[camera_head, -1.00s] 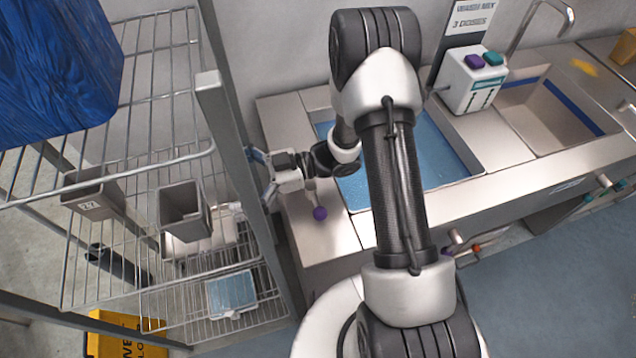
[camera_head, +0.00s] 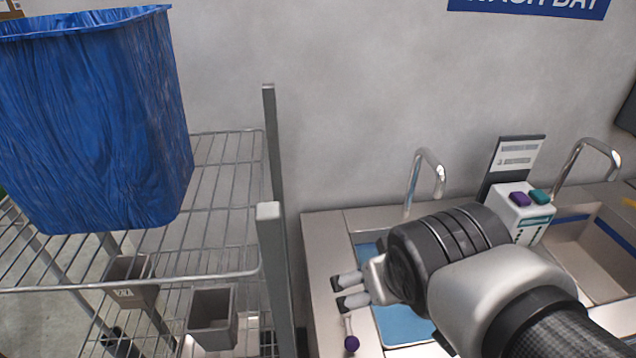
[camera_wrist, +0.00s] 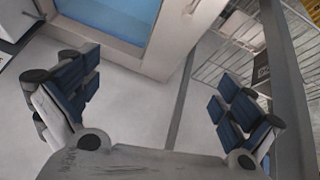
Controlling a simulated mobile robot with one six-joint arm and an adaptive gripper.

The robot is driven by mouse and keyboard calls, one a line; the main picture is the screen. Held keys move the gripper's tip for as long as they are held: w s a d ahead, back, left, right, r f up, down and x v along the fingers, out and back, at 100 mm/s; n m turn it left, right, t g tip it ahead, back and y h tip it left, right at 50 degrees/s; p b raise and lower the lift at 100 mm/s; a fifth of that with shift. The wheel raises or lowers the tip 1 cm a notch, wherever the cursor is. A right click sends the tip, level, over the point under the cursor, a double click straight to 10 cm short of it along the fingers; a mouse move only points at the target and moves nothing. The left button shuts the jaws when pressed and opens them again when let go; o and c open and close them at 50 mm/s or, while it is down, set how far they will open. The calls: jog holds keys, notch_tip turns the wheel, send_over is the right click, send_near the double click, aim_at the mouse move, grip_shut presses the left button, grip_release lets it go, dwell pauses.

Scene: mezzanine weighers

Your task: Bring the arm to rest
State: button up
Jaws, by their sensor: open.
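My gripper (camera_head: 347,292) is in the head view over the left end of the steel sink counter, with my arm reaching in from the lower right. Its two fingers are spread apart. In the wrist view my gripper (camera_wrist: 158,105) shows both blue-padded fingers wide apart, with nothing between them. A small purple-ended object (camera_head: 351,342) lies on the counter just below the fingers in the head view, apart from them as far as I can tell.
A wire shelf rack (camera_head: 225,195) with a grey post stands close left of my gripper. It holds a blue bin (camera_head: 95,120) and grey containers (camera_head: 213,318). A dispenser (camera_head: 519,212) with purple and teal buttons stands behind my arm. Water-filled basin (camera_head: 402,325) lies beneath my arm.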

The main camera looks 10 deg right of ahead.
jog(key=s+a+f+g+y, duration=0.1)
jog(key=s+a, duration=0.2)
jog(key=s, duration=0.4)
jog(key=shift+s+a+m+g, duration=0.15)
jog(key=shift+m+g, duration=0.15)
jog(key=shift+m, duration=0.1)
